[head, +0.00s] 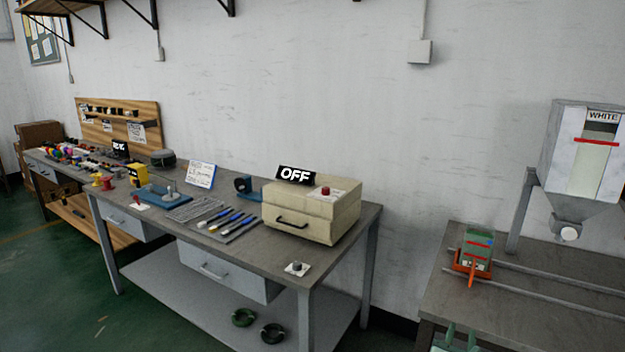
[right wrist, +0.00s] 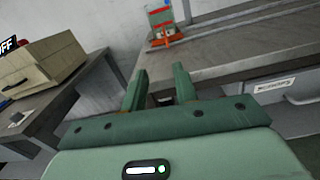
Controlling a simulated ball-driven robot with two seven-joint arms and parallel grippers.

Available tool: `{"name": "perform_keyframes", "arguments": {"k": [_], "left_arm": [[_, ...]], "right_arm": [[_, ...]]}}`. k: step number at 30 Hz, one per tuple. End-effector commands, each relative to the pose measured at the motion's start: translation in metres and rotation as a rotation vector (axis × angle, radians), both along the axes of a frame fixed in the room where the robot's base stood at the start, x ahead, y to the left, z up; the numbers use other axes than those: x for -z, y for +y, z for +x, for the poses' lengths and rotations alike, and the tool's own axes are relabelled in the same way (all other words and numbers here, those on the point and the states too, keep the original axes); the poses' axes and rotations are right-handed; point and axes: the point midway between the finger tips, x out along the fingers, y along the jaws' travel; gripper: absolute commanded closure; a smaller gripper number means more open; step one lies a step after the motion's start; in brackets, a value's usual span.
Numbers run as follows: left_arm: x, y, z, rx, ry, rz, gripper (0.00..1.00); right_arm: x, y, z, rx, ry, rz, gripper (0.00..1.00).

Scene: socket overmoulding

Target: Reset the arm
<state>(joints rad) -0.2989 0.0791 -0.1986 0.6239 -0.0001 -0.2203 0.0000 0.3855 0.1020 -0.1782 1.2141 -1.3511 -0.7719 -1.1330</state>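My right gripper (head: 456,339) shows at the bottom edge of the head view, low in front of the right-hand table. In the right wrist view its two green fingers (right wrist: 159,88) stand apart with nothing between them, so it is open and empty. The fingers point toward the front edge of the grey table and touch nothing that I can see. My left gripper is in neither view.
The right-hand table (head: 445,290) carries rails, a green container in an orange holder (head: 472,262) and a hopper labelled WHITE (head: 575,150). The left workbench (head: 240,255) holds a beige box (head: 310,213) with an OFF sign and several tools. A gap separates the tables.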

Motion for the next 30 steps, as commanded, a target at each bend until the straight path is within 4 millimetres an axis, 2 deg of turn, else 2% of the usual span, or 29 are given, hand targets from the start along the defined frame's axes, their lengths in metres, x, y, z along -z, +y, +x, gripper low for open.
{"name": "perform_keyframes", "arguments": {"k": [5,8,12,17,20,23,24,26,27,29,30], "left_arm": [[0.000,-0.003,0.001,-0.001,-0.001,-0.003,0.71],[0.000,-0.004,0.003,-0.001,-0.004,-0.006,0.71],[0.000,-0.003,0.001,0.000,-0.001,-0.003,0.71],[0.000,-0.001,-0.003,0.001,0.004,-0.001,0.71],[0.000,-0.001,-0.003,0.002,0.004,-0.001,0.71],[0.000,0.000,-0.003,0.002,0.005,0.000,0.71],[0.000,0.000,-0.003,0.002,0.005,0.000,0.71],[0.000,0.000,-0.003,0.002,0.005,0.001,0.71],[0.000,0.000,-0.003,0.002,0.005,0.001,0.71],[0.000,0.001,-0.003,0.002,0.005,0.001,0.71],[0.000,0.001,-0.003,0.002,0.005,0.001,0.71]], "right_arm": [[0.016,0.005,0.002,-0.025,-0.045,0.215,0.71],[0.037,0.008,0.002,-0.031,-0.060,0.394,0.71],[0.076,0.016,-0.005,-0.012,-0.068,0.682,0.71],[0.138,0.027,-0.032,0.066,-0.051,1.023,0.71],[0.185,0.035,-0.062,0.160,-0.039,1.248,0.71],[0.243,0.045,-0.111,0.322,-0.027,1.504,0.71],[0.267,0.050,-0.136,0.407,-0.029,1.608,0.71],[0.303,0.056,-0.180,0.555,-0.039,1.752,0.71],[0.324,0.060,-0.210,0.660,-0.051,1.833,0.71],[0.353,0.065,-0.259,0.822,-0.076,1.929,0.71],[0.369,0.068,-0.292,0.931,-0.097,1.979,0.71]]}}
